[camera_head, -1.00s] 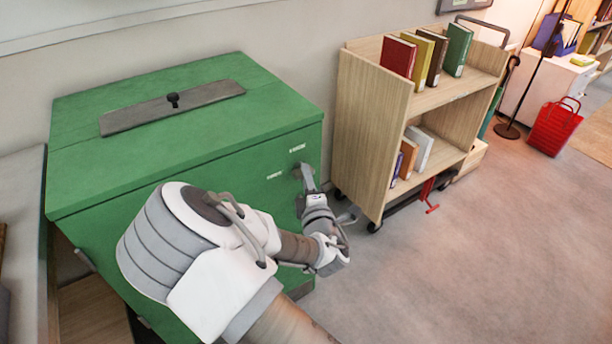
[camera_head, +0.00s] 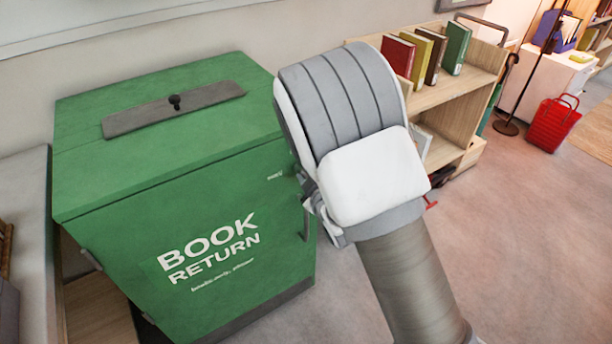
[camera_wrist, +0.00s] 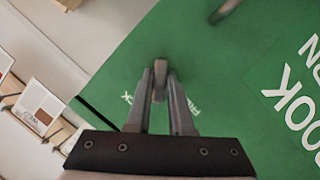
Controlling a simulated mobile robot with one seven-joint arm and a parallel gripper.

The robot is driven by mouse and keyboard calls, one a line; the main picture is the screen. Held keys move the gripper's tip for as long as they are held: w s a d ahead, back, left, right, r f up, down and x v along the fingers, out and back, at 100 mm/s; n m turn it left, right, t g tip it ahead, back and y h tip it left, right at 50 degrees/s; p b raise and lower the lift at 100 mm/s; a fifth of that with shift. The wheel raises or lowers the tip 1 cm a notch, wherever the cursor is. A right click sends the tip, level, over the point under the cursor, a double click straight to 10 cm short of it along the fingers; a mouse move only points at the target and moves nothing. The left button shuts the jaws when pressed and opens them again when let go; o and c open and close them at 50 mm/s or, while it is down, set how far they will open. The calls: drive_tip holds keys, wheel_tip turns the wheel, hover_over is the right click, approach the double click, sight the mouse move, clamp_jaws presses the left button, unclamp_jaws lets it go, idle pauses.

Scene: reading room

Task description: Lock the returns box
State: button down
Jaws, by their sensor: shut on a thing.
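The returns box (camera_head: 110,190) is a green cabinet with BOOK RETURN in white on its front. Its door looks closed. In the wrist view my gripper (camera_wrist: 160,92) is shut on a small grey lock lever (camera_wrist: 161,76) against the green front (camera_wrist: 225,70). Small white words sit on either side of the lever, too blurred to read surely. In the head view my arm hides the lever and my fingertips. A grey bar handle (camera_head: 306,222) stands on the door's right side; a grey handle also shows at the top of the wrist view (camera_wrist: 222,12).
A grey slot cover (camera_head: 175,107) with a black knob lies on the box top. A wooden book cart (camera_head: 465,95) stands close to the right, partly behind my arm. The carpet at the front right is clear.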

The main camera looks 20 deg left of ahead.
drive_tip(key=shift+w+d+r+m+g+y, duration=0.1)
drive_tip(key=shift+m+g+y, duration=0.5)
drive_tip(key=shift+m, duration=0.7)
drive_tip(key=shift+w+d+m+g+y, duration=0.1)
drive_tip(key=shift+m+g+y, duration=0.2)
drive_tip(key=shift+m+g, duration=0.8)
drive_tip(key=shift+m, duration=0.3)
drive_tip(key=c, duration=0.8)
unclamp_jaws()
drive_tip(key=shift+s, duration=0.1)
